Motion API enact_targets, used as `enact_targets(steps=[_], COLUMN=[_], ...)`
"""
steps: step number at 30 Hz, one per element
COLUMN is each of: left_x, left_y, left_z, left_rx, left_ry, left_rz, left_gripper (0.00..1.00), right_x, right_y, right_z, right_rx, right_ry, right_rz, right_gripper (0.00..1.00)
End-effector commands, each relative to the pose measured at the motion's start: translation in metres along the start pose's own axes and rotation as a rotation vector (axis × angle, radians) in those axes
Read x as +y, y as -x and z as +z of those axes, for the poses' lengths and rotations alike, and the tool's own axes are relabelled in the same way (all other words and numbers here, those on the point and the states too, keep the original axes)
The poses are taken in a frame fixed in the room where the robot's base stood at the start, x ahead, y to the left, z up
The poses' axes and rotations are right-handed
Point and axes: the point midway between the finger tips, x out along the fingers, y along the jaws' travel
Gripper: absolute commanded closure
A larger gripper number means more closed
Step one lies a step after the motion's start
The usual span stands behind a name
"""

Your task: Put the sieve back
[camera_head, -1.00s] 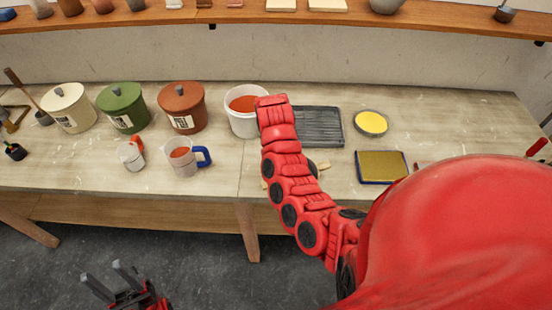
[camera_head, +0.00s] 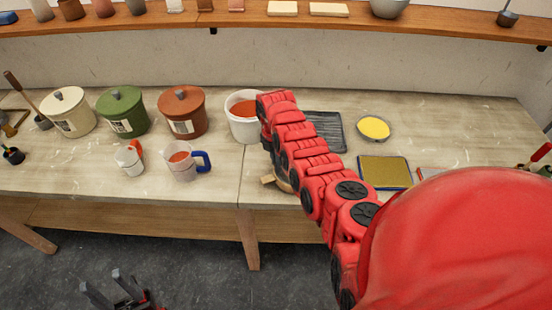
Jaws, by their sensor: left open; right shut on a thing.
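My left gripper (camera_head: 108,284) is open and empty, low in front of the table at the bottom left, above the floor. My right arm (camera_head: 310,165) reaches in from the right across the table, up to beside the white bucket. It hides its own gripper, so I see neither fingers nor what they hold. A pale wooden piece (camera_head: 267,180) and a dark rounded edge show beside the arm near the table's front. They may be part of the sieve, but most of it is hidden and I cannot tell if it is held.
A white bucket (camera_head: 245,130) of orange-red liquid stands left of the arm. Lidded cream (camera_head: 69,116), green (camera_head: 122,115) and brown (camera_head: 182,115) pots, and a blue-handled jug (camera_head: 182,165), stand further left. A grey ridged tray (camera_head: 328,128), yellow dish (camera_head: 373,129) and yellow pad (camera_head: 385,172) lie right.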

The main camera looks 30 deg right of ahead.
Motion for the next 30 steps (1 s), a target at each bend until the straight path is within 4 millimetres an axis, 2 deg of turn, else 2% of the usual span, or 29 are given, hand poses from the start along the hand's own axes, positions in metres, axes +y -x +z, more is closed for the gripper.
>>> enact_targets(steps=[13,15,18,30], left_x=[0.0001,0.0,0.0,0.0], left_y=[0.0015,0.0001,0.0001,-0.0003], left_z=[0.0003,0.0,0.0,0.0], left_rx=[0.0,0.0,0.0,0.0], left_ry=[0.0,0.0,0.0,0.0], left_rz=[0.0,0.0,0.0,0.0], left_gripper=[0.5,0.5,0.5,0.5], right_x=[0.0006,0.0005,0.0005,0.001], right_y=[-0.0088,-0.0073,-0.0074,-0.0025], right_z=[-0.0003,-0.0003,-0.0004,0.0004], right_rx=[0.001,0.0,0.0,-0.002], right_ry=[-0.001,-0.001,-0.001,-0.001], right_rz=[0.0,0.001,0.001,0.003], right_gripper=[1.0,0.82,0.65,0.65])
